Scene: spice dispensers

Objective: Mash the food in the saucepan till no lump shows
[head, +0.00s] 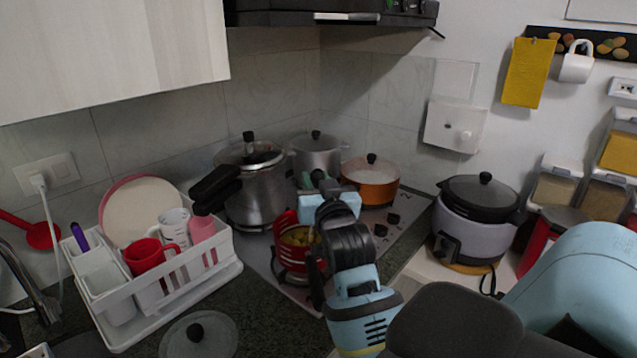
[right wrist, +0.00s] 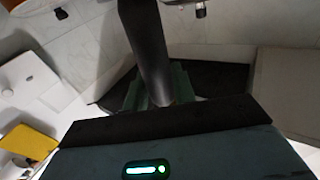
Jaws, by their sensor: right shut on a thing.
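The red saucepan (head: 288,222) stands on the stove and holds yellowish, chunky-looking food (head: 297,236). My right arm hides its right part. My right gripper (head: 310,183) is above the saucepan, pointing away from me. In the right wrist view my right gripper (right wrist: 158,92) is shut on a dark, round handle (right wrist: 147,45), which runs up out of the frame. I take it for the masher's handle; its working end does not show, so I cannot tell whether it touches the food. My left gripper is not in view.
A pressure cooker (head: 258,190) stands behind the saucepan, with a grey pot (head: 318,156) and an orange pan (head: 371,184) further back. A white dish rack (head: 190,285) is at the left, a glass lid (head: 198,340) in front. A rice cooker (head: 470,226) stands at the right.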

